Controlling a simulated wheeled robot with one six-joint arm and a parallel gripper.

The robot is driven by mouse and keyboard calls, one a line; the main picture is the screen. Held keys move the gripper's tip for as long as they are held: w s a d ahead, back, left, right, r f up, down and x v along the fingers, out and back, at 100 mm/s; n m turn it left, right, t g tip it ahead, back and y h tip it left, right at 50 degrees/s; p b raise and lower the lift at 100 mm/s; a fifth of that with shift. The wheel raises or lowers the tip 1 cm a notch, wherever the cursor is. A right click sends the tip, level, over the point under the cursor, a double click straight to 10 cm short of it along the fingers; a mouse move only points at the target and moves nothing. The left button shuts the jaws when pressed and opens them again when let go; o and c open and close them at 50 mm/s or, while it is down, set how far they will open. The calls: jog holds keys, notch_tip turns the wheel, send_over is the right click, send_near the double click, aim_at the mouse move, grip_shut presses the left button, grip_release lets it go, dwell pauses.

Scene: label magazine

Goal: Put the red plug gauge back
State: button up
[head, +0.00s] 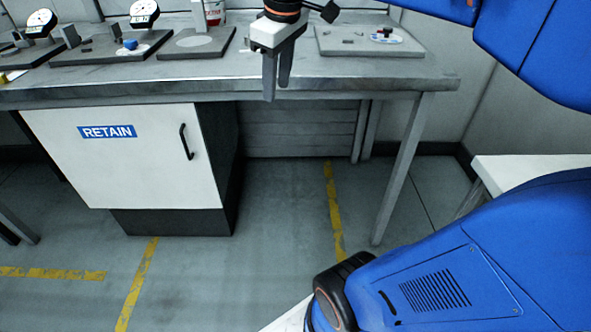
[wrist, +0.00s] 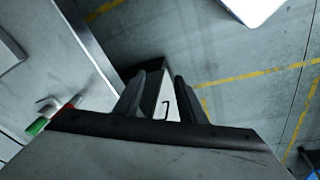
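My gripper (head: 276,90) hangs in front of the bench's front edge in the head view, fingers pointing down. In the wrist view its two fingers (wrist: 160,92) stand apart with nothing between them. A small red piece (head: 383,31) with dark parts sits on a round pale disc on the right grey plate (head: 335,45); it is too small to tell if it is the red plug gauge. In the wrist view a red, white and green object (wrist: 38,126) shows at the left, partly hidden by my gripper; I cannot tell what it is.
The grey bench (head: 200,80) carries several plates and two dial gauges (head: 145,12). A white cabinet (head: 125,155) marked RETAIN stands below. A red and white container (head: 214,12) stands at the back. A white surface (head: 525,168) is at the right. The floor in front is clear.

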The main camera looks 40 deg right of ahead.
jog(key=s+a+f+m+t, duration=0.1)
jog(key=s+a+f+m, duration=0.1)
jog(key=s+f, duration=0.4)
jog(key=s+a+f+m+t, duration=0.1)
jog(key=s+a+f+m, duration=0.1)
jog(key=s+f, duration=0.4)
notch_tip(320, 180, down, 6)
jog(key=shift+s+r+m, duration=0.2)
jog(key=shift+s+m, duration=0.2)
jog(key=shift+m, duration=0.2)
